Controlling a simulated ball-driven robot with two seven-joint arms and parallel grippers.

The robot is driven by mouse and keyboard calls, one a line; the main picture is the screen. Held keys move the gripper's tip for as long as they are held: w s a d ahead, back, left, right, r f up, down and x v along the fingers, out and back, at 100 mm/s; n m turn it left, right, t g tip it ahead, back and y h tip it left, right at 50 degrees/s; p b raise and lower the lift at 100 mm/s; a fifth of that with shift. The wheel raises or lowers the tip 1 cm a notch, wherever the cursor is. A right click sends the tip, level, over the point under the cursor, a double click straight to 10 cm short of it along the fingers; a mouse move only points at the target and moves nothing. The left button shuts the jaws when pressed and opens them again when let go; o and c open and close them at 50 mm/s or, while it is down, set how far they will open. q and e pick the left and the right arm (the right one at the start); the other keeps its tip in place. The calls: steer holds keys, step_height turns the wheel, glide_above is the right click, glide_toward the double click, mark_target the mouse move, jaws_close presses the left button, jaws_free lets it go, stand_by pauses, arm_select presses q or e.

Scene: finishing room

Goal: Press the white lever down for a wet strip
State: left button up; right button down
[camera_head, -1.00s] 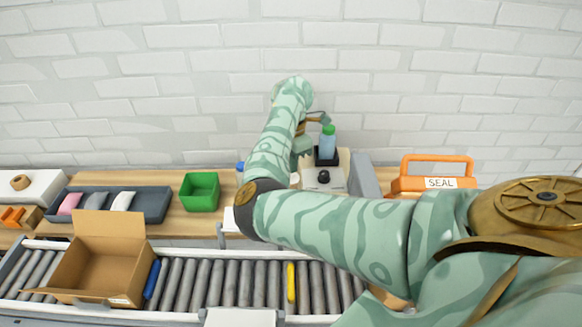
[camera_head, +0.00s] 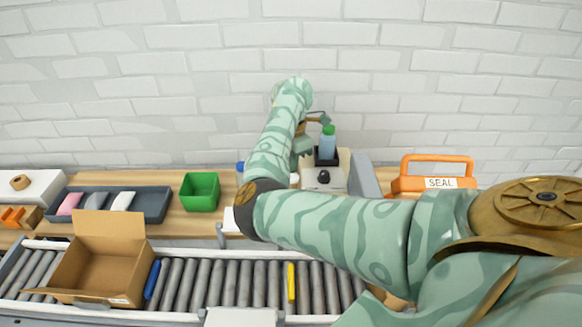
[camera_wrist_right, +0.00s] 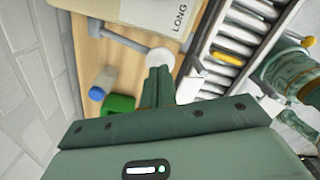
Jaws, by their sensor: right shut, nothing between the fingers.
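The white lever's round knob (camera_wrist_right: 162,56) shows in the right wrist view, at the end of a grey bar on the side of the dispenser (camera_wrist_right: 182,22) marked LONG. My right gripper (camera_wrist_right: 158,74) is shut and empty, its fingertips right at the knob; I cannot tell whether they touch. In the head view my right gripper (camera_head: 301,147) is by the dispenser (camera_head: 336,181), which carries a black knob and a bottle with a green cap (camera_head: 327,140). My forearm hides part of the dispenser there. My left gripper is not in view.
A green bin (camera_head: 200,192) and a grey tray (camera_head: 152,206) of small packets stand left on the bench. A roller conveyor (camera_head: 215,285) with an open carton (camera_head: 100,265) runs in front. An orange SEAL tool (camera_head: 433,178) stands right. The brick wall is close behind.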

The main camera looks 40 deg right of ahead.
mark_target(292, 176)
steer(key=shift+f, duration=0.25)
steer(key=shift+f+b, duration=0.8)
steer(key=shift+b, duration=0.05)
steer(key=shift+f, duration=0.15)
steer(key=shift+s+f+b, duration=0.1)
steer(key=shift+f+b, duration=0.25)
steer(key=shift+a, duration=0.1)
